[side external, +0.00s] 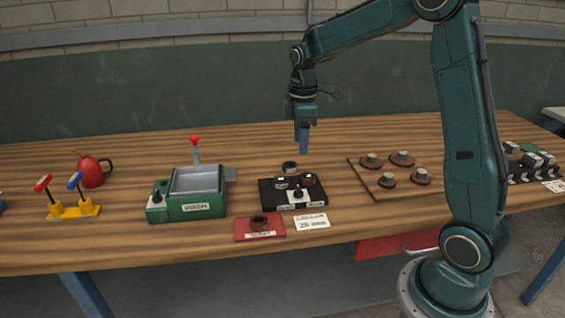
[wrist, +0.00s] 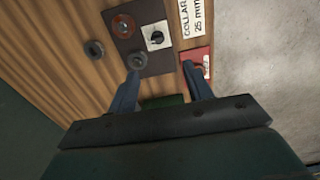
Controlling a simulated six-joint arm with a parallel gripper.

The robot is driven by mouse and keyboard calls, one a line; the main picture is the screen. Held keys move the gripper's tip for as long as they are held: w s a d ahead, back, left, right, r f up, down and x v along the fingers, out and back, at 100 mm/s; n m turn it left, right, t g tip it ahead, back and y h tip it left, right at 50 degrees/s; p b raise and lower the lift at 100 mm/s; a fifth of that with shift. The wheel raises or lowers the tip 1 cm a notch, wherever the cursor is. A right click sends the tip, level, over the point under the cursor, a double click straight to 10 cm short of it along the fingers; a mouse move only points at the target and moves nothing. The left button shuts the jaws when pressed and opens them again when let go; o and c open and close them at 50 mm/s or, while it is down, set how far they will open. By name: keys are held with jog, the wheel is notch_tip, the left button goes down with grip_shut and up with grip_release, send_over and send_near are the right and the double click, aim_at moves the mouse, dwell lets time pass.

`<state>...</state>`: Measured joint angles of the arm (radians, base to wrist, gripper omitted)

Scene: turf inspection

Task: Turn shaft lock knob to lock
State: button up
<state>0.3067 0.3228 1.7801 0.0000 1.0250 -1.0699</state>
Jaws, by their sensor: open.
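The shaft lock knob (side external: 298,193) is black and sits on a white plate on the front of a low black fixture (side external: 272,200), mid-table. In the wrist view the knob (wrist: 157,38) shows near the top, its white pointer mark too small to read surely. My gripper (side external: 303,151) hangs above and behind the fixture, fingers down, touching nothing. In the wrist view my gripper (wrist: 162,70) is open and empty, its fingers apart below the knob. A grey round part (wrist: 138,60) and a brown disc (wrist: 123,26) are on the fixture.
A loose grey collar (side external: 289,165) stands behind the fixture. A red mat (side external: 244,235) with a brown ring and a white card (side external: 312,221) lie in front. A green wash box (side external: 205,210) is left; a wooden board (side external: 370,183) with several discs is right.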

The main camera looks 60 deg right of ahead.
aim_at(299, 188)
jog(key=shift+w+d+f, duration=0.25)
jog(key=shift+d+f, duration=0.05)
jog(key=shift+f, duration=0.05)
jog(key=shift+f, duration=0.1)
notch_tip(299, 188, down, 14)
jog(key=shift+r, duration=0.2)
dwell(0.5)
jog(key=c, duration=1)
